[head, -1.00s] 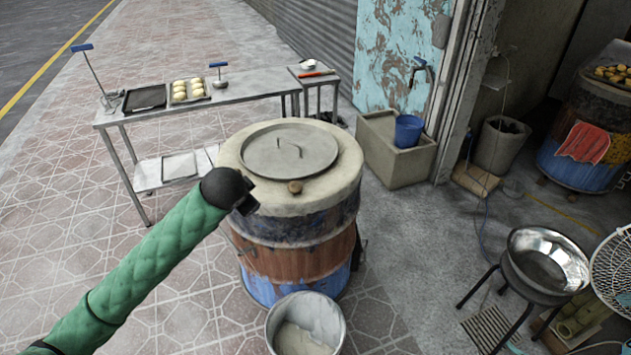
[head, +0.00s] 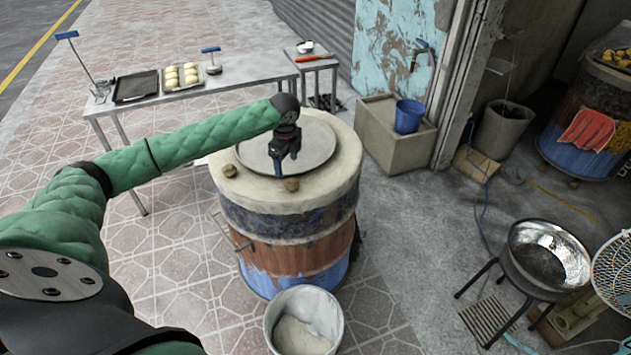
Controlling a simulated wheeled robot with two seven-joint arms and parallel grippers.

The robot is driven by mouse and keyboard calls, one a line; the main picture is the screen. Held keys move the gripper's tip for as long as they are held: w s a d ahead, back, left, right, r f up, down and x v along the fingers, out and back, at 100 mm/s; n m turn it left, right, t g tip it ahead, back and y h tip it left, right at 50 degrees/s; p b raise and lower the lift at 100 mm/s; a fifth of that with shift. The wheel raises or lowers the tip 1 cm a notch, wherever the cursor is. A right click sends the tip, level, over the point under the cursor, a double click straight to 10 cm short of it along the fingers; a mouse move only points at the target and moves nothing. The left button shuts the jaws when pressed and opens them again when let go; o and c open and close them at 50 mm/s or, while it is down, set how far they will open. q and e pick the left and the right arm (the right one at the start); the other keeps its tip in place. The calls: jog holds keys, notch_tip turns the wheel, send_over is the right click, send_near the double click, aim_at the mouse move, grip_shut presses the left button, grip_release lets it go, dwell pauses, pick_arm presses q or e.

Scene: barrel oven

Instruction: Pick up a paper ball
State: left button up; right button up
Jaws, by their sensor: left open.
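Two small brown lumps lie on the pale rim of the barrel oven (head: 300,230). One lump (head: 291,184) is at the front of the rim and the other lump (head: 230,170) is at the left. I cannot tell whether either is a paper ball. My left gripper (head: 284,162) is open, pointing down over the round metal lid (head: 316,150), just behind the front lump, with nothing seen between its fingers. It hides most of the lid's handle. My right gripper is not in view.
A bucket (head: 304,322) stands in front of the barrel. A metal table (head: 222,92) with trays of dough is behind it. A stone basin (head: 385,150) with a blue bucket (head: 408,117) and a steel bowl (head: 546,255) are at right.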

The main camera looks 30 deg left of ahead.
aim_at(291, 180)
pick_arm(q)
jog(key=m, duration=0.1)
jog(key=d+m, duration=0.1)
jog(key=m, duration=0.1)
jog(key=shift+s+d+f+g+h, duration=0.1)
jog(key=shift+s+d+g+h, duration=0.05)
jog(key=shift+g+h, duration=0.2)
jog(key=shift+s+m, duration=0.15)
jog(key=shift+m, duration=0.95)
jog(key=shift+f+p, duration=0.5)
jog(key=shift+f, duration=0.7)
notch_tip(291, 180, down, 4)
jog(key=p, duration=0.2)
jog(key=shift+d+r+p, duration=0.1)
jog(key=shift+p, duration=0.2)
jog(key=shift+f, duration=0.75)
jog(key=c, duration=1.1)
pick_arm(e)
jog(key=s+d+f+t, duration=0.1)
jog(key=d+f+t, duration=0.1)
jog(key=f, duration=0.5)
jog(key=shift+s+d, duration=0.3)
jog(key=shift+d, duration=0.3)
